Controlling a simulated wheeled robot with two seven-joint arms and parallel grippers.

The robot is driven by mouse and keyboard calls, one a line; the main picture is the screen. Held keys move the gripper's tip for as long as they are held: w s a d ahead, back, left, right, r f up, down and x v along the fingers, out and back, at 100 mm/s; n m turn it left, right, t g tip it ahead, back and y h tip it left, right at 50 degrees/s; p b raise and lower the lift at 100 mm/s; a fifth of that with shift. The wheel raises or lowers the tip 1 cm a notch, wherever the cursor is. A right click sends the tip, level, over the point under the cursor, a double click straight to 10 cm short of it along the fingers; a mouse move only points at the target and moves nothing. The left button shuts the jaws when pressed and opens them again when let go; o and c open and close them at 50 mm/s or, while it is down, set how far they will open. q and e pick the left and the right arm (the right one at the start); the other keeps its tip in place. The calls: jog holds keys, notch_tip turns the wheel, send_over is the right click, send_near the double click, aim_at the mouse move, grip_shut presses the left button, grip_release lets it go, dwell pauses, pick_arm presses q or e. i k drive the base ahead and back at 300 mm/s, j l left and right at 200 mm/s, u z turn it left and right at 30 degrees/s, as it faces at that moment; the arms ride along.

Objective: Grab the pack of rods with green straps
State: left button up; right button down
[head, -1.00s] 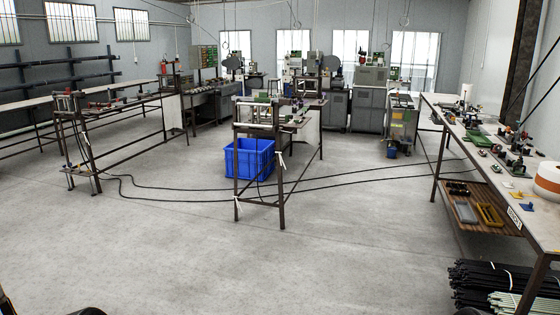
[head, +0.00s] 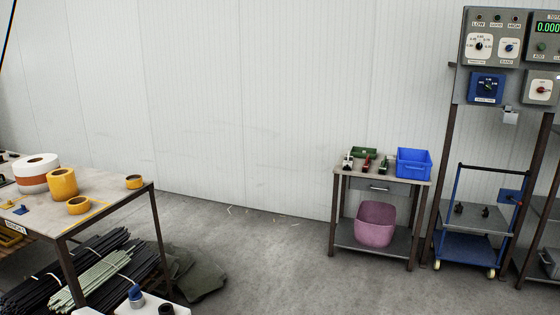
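Bundles of long rods lie low under the workbench at the lower left of the head view. Black rods (head: 108,245) lie at the back and in front, with pale green rods (head: 85,280) between them. A pale strap crosses the pale green rods, and a light band shows on the black ones. I cannot make out a clearly green strap at this size. The near ends of the rods are cut off or hidden by the bench leg and the frame edge. Neither of my grippers shows in the view.
The workbench (head: 110,200) carries a large white and orange roll (head: 38,172) and yellow tape rolls (head: 63,184). A small table (head: 350,180) with a blue bin (head: 413,162) and a blue cart (head: 470,245) stand right. Floor between is clear.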

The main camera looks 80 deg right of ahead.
aim_at(383, 169)
jog(key=z, duration=3.7)
jog(key=i, duration=4.95)
jog(key=z, duration=0.4)
jog(key=i, duration=0.15)
